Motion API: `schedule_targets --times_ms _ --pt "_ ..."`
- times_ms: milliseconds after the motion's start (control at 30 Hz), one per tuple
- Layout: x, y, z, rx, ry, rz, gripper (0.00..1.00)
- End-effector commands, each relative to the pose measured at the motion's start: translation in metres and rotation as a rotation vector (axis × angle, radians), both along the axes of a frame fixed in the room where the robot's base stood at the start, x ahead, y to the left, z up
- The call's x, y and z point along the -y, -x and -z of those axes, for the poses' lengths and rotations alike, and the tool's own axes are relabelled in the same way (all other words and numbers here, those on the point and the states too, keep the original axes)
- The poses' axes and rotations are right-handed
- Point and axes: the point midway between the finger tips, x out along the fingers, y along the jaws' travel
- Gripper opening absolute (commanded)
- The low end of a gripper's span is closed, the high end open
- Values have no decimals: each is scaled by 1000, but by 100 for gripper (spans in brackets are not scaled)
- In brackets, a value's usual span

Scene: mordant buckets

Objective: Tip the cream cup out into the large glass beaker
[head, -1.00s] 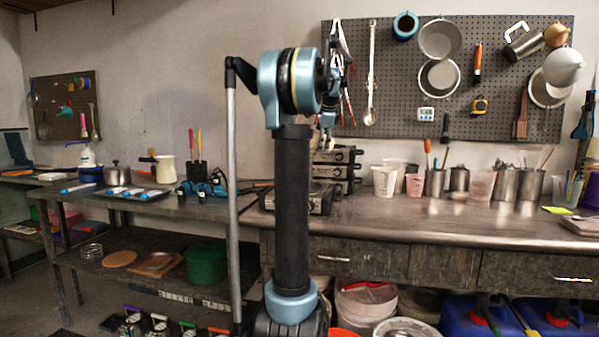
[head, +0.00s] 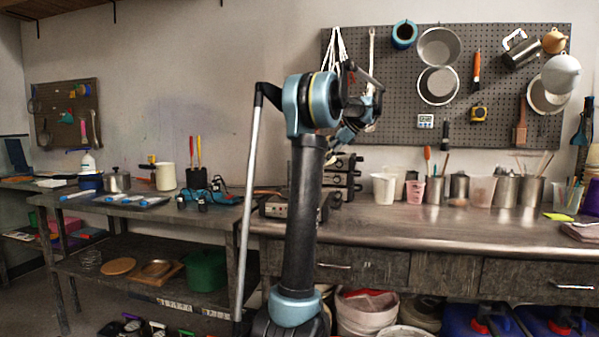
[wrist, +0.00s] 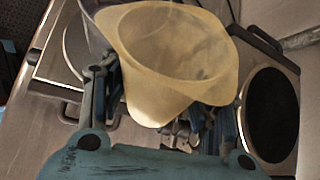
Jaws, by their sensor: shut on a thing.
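The cream cup (wrist: 165,60) fills the middle of the wrist view, its wide mouth showing and its narrower end toward my gripper (wrist: 162,103). My gripper is shut on it, one finger on each side. The inside that shows is pale, and I cannot make out any contents. A clear glass rim, seemingly the large glass beaker (wrist: 93,17), shows behind the cup at the upper left; the cup hides most of it. In the head view my arm hides the held cup, and I cannot make out the beaker there.
A hot plate with a black round top (wrist: 271,115) lies right of the cup in the wrist view. In the head view, a white cup (head: 383,189), a pink cup (head: 414,191) and metal pots (head: 506,188) stand along the bench (head: 450,225). The bench front is clear.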

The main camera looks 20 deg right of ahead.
Motion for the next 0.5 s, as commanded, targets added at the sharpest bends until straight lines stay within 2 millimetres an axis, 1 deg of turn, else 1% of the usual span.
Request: schedule_targets --times_ms 33,300,500 --pt "2 0 6 2 -18 1 25" --pt "9 1 36 10 -130 1 25" --pt "18 1 43 22 -274 1 25"
